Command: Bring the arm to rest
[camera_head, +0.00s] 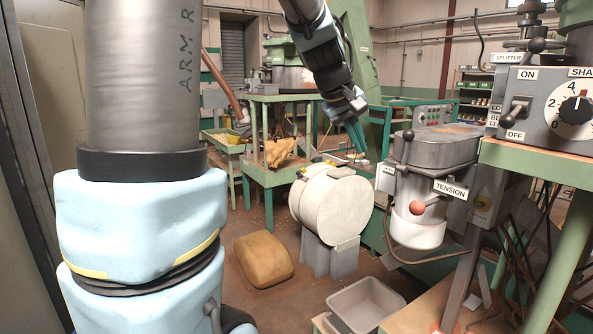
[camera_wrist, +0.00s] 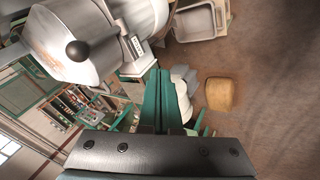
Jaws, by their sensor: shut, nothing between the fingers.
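My gripper (camera_head: 357,137) hangs from my arm at the upper middle of the head view, fingers pointing down. Its green fingers are together with nothing between them. They also show in the wrist view (camera_wrist: 157,95), side by side at the centre. In the head view the gripper appears above the cream drum (camera_head: 335,205) and left of the grey hopper (camera_head: 442,147) marked TENSION. I cannot tell the exact distance to either. My large arm links fill the left of the head view.
A control box with a SHA dial (camera_head: 577,108) stands at the right on a green bench (camera_head: 535,158). A grey bin (camera_head: 366,303) is low at the front, and a tan sack-like lump (camera_head: 258,260) lies on the floor. A green table (camera_head: 262,175) stands behind.

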